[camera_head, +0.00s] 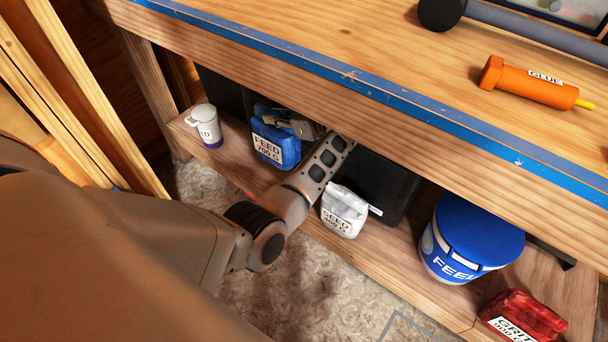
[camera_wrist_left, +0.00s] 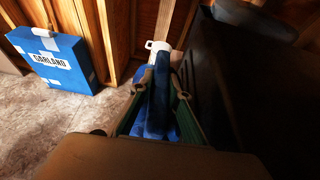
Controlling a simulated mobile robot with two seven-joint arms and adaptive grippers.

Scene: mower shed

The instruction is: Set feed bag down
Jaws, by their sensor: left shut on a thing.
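The blue feed bag (camera_head: 275,146), labelled "FEED 700 G", is upright at the lower shelf (camera_head: 395,245) under the workbench. My left gripper (camera_head: 289,124) reaches in under the bench top from the right of the bag and is shut on its top. In the left wrist view the blue bag (camera_wrist_left: 157,112) shows between the two fingers (camera_wrist_left: 157,96). I cannot tell whether the bag's base touches the shelf. My right gripper is not in view.
A white lidded cup (camera_head: 205,126) stands left of the bag. A white seed bag (camera_head: 343,211), a blue feed tub (camera_head: 467,240) and a red grit bag (camera_head: 522,318) are to the right. Dark bins (camera_head: 378,183) stand behind. The bench edge (camera_head: 370,89) overhangs. A blue box (camera_wrist_left: 55,65) stands on the floor.

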